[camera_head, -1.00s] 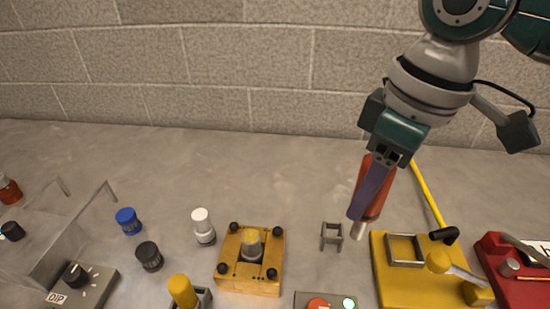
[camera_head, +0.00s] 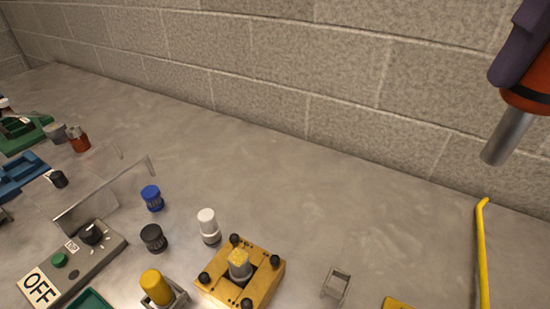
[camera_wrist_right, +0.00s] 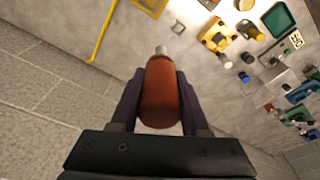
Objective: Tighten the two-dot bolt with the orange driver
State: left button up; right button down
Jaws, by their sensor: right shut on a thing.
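My right gripper (camera_head: 516,55) is at the upper right of the head view, partly cut off. It is shut on the orange driver (camera_head: 530,98), whose grey metal tip points down and left, well above the table. The right wrist view shows the gripper (camera_wrist_right: 158,88) with a dark finger on each side of the driver (camera_wrist_right: 162,97). A yellow block (camera_head: 216,288) with several black corner knobs and a grey, yellow-topped piece in its middle stands on the table. I cannot make out a two-dot mark on any bolt. My left gripper is out of view.
White (camera_head: 208,224), blue (camera_head: 152,197) and black (camera_head: 153,238) capped pieces stand near the block. A yellow one (camera_head: 156,286) sits in a holder. A small grey bracket (camera_head: 335,286) and a yellow bar (camera_head: 482,250) are to the right. A stone wall closes the back.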

dwell(0.5)
pick_arm(q)
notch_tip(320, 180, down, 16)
jog(key=b, duration=1.6)
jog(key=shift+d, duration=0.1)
pick_arm(e)
jog(key=shift+w+a+f, duration=1.2)
jog(key=shift+a+f, duration=1.65)
jog(key=shift+f, duration=1.55)
jog(key=shift+w+a+f, duration=1.2)
jog(key=shift+a+f, duration=1.6)
jog(key=shift+f, duration=1.65)
jog(key=shift+w+a+f, duration=1.2)
jog(key=shift+a+f, duration=1.65)
jog(key=shift+f, duration=1.55)
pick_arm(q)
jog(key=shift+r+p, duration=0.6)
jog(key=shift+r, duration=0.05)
pick_arm(e)
jog(key=shift+r, duration=0.1)
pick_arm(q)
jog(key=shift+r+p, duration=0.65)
pick_arm(e)
jog(key=shift+f, duration=0.2)
